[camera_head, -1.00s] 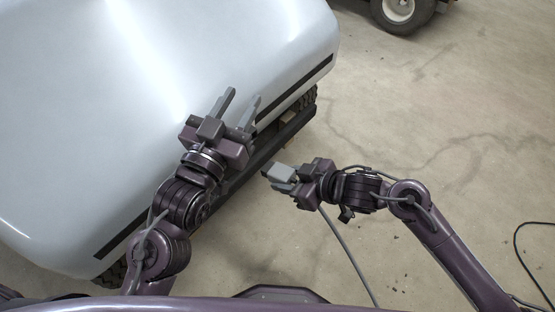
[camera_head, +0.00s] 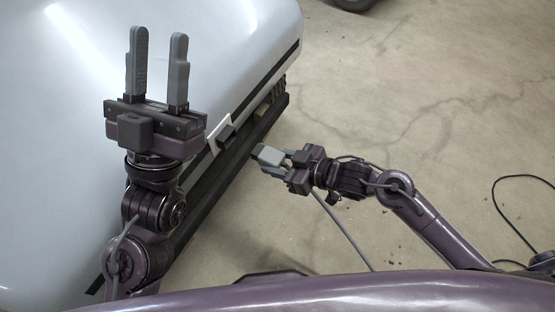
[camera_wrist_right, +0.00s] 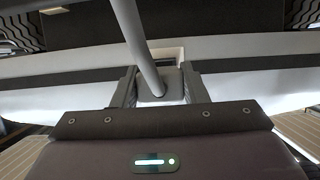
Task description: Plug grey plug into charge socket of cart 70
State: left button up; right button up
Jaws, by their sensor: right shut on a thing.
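The cart (camera_head: 215,40), a large pale silver body, fills the left and top of the head view. The charge socket (camera_head: 224,137), a dark block on a white plate, is on its side by the black stripe. My right gripper (camera_head: 272,162) is shut on the grey plug (camera_head: 267,154), just right of the socket and apart from it. The plug also shows in the right wrist view (camera_wrist_right: 158,92), between the fingers with its cable running upward. My left gripper (camera_head: 156,65) is open and empty, above the cart body. The cart's number is not visible.
A dark bumper rail (camera_head: 215,172) runs along the cart's lower edge. The grey cable (camera_head: 345,240) trails from my right gripper to the floor. Another black cable (camera_head: 508,205) lies at the right.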

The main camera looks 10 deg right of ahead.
aim_at(258, 153)
jog(key=shift+p, duration=0.3)
jog(key=shift+d+f, duration=0.1)
jog(key=w+a, duration=0.2)
jog(key=shift+a, duration=0.4)
pick_arm(q)
jog(key=shift+w+d+f+g+y, duration=0.25)
jog(key=shift+w+f+g, duration=0.2)
jog(key=shift+f, duration=0.2)
jog(key=shift+w+d+f+g+y, duration=0.15)
jog(key=shift+w+f+g+y, duration=0.2)
jog(key=shift+w+f, duration=0.2)
jog(key=shift+w+d+f+g+y, duration=0.2)
jog(key=shift+w+f+g, duration=0.2)
jog(key=shift+f, duration=0.3)
pick_arm(e)
jog(key=shift+w+a, duration=0.65)
jog(key=shift+a, duration=0.3)
pick_arm(q)
jog(key=shift+r, duration=0.2)
jog(key=shift+r+p, duration=0.25)
jog(key=shift+p, duration=0.2)
jog(key=shift+r+p, duration=0.5)
jog(key=shift+r, duration=0.25)
pick_arm(e)
jog(key=shift+w+a, duration=0.5)
jog(key=shift+a, duration=0.2)
jog(key=shift+w+a, duration=0.45)
jog(key=shift+a, duration=0.2)
